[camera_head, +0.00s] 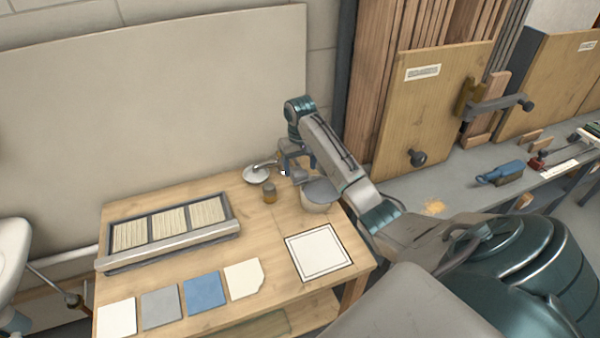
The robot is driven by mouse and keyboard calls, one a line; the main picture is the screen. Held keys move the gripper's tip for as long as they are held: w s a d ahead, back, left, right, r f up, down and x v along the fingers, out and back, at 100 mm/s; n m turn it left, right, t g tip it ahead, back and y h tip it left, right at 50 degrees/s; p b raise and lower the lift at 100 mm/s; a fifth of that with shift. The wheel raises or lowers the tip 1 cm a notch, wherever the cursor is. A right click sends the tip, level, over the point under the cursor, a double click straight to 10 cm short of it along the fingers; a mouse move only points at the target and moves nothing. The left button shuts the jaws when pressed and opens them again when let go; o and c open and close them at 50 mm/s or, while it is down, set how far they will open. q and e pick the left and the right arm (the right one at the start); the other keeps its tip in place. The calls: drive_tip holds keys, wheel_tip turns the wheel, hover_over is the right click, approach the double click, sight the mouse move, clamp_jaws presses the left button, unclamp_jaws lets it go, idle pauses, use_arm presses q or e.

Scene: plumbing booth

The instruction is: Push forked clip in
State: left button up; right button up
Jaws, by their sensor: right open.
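I cannot make out a forked clip in this view; it may be hidden or too small to see. My right arm reaches in from the right over the wooden table (190,262). My right gripper (284,171) is at its back right part, open, with small and partly hidden fingers. A shiny round metal piece (256,176) with a short neck lies just left of the gripper. A small brown jar (269,196) stands just in front of it. My left gripper is out of view.
A grey bucket (316,200) stands under my right forearm. A slotted tray (170,228), several flat tiles (205,292) and a framed white square (318,252) lie on the table. At far left are a white basin (12,262) and a pipe (48,285). A grey workbench (465,185) stands right.

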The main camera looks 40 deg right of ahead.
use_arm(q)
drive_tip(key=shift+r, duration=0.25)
use_arm(e)
drive_tip(key=shift+f, duration=1.1)
